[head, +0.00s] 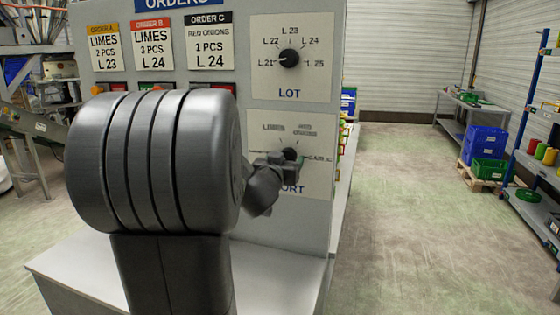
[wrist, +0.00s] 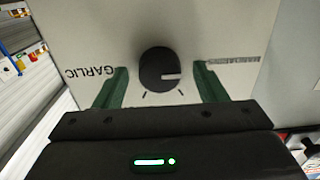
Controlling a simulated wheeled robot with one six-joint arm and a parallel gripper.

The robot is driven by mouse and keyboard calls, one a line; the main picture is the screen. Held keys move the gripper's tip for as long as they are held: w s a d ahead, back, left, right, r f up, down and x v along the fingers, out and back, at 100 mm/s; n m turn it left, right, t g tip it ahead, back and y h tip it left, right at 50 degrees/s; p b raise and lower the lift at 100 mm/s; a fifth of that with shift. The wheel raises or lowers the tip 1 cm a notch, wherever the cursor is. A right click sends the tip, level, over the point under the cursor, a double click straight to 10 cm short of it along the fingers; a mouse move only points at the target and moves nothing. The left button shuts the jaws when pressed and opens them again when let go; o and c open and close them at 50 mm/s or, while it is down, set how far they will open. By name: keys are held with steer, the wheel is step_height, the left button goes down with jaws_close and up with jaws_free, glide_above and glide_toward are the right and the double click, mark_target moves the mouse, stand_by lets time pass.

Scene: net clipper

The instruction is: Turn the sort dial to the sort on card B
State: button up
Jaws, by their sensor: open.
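The sort dial (wrist: 158,68) is a round black knob with a white pointer line on the lower right panel. In the wrist view its line points right, toward the upside-down label that appears to read MANDARINS (wrist: 232,60). GARLIC (wrist: 90,72) is on the opposite side. In the head view the LIMES label (head: 273,127) is at the dial's upper left, and the dial (head: 290,154) is partly hidden by my gripper. Card B (head: 152,45) reads LIMES, 3 PCS, L 24. My gripper (wrist: 162,70) is open, its green fingers on either side of the dial with gaps.
The lot dial (head: 289,58) sits above on its own panel, its pointer toward L 21. Cards A (head: 105,47) and C (head: 210,42) flank card B. My arm hides part of the board below the cards. Open floor lies to the right.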

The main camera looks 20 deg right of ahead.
steer(key=shift+w+d, duration=0.25)
steer(key=shift+c, duration=0.5)
steer(key=c, duration=0.9)
steer(key=shift+m, duration=0.3)
steer(key=m+b, duration=0.2)
steer(key=m, duration=0.9)
steer(key=shift+b, duration=0.4)
